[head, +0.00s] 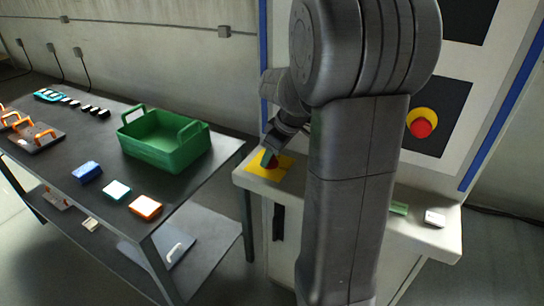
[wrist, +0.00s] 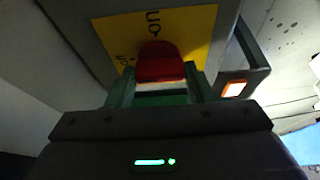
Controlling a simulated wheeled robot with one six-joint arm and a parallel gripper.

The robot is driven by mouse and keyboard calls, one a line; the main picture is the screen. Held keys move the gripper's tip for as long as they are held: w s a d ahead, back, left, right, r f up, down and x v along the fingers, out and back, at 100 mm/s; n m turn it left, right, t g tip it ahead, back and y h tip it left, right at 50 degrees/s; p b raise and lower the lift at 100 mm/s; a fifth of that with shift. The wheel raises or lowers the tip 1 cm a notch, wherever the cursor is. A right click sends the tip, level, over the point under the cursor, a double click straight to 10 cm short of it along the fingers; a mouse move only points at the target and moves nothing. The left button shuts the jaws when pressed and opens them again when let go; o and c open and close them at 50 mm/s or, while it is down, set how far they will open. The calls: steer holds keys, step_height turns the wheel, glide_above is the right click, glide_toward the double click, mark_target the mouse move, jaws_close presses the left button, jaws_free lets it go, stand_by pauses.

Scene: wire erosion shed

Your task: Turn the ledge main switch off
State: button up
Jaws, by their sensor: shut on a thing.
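The ledge main switch is a red knob (head: 268,162) on a yellow plate (head: 256,170), on the left end of the pale cabinet ledge. In the wrist view the red knob (wrist: 160,62) stands between the two fingers, and the yellow plate (wrist: 196,30) behind it carries dark lettering that reads "on" at the top. More lettering at its left is partly hidden. My gripper (wrist: 161,84) is shut on the red knob. In the head view my gripper (head: 272,152) reaches the knob from above, and my arm hides the middle of the ledge.
A red button (head: 422,128) on a yellow ring is on the upright panel. A green block (head: 399,208) and a white block (head: 434,218) lie on the ledge's right part. The dark table (head: 95,150) at left bears a green crate (head: 165,155) and small items.

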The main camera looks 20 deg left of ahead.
stand_by(0.4)
steer(key=shift+o, duration=0.2)
steer(key=o, duration=1)
steer(key=shift+c, duration=0.2)
steer(key=v, duration=1.3)
steer(key=shift+r, duration=0.4)
steer(key=shift+f, duration=0.1)
steer(key=x, duration=1.3)
steer(key=shift+f, duration=0.35)
